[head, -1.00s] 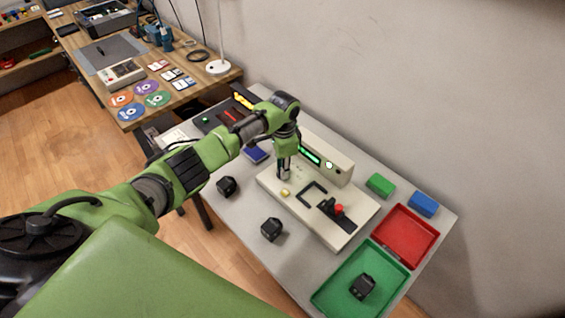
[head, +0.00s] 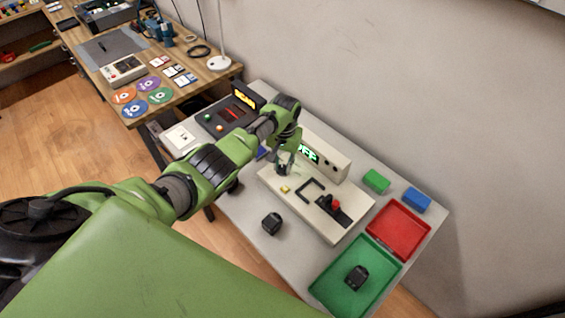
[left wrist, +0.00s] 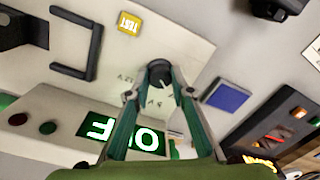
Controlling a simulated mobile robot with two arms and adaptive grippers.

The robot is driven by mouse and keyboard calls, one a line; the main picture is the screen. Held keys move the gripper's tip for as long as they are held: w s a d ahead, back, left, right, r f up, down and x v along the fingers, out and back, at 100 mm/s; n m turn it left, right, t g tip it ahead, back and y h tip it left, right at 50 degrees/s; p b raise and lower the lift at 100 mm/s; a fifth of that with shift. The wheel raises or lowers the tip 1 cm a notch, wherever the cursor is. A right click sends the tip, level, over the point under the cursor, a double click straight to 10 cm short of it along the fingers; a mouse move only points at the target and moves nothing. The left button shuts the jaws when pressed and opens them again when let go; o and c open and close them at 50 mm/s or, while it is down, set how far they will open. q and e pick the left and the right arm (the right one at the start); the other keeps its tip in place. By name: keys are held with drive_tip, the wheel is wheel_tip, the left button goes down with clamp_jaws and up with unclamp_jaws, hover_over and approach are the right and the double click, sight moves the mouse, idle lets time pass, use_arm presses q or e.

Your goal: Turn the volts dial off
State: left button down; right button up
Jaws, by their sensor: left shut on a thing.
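The volts dial is a dark round knob (left wrist: 159,72) on the top of a cream test unit (head: 330,229). In the left wrist view my left gripper (left wrist: 158,80) has its two fingers closed around the knob. In the head view my left gripper (head: 284,172) is at the unit's left part and its arm hides the knob. The unit's display (left wrist: 122,137) shows green letters reading OFF, upside down in the wrist view. The knob's pointer mark cannot be made out. My right gripper is not in view.
The unit also carries a yellow TEST button (left wrist: 129,23), a black bracket (head: 309,190) and a red-topped clamp (head: 334,205). A green tray (head: 329,287) and a red tray (head: 399,232) stand at the right.

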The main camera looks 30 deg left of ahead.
sight(284, 167)
use_arm(q)
drive_tip(key=shift+n+p, duration=0.3)
drive_tip(key=shift+n, duration=1.2)
drive_tip(key=c, duration=1.8)
unclamp_jaws()
drive_tip(key=shift+r, duration=0.15)
wheel_tip(284, 167, up, 12)
drive_tip(key=shift+w+d+f, duration=0.15)
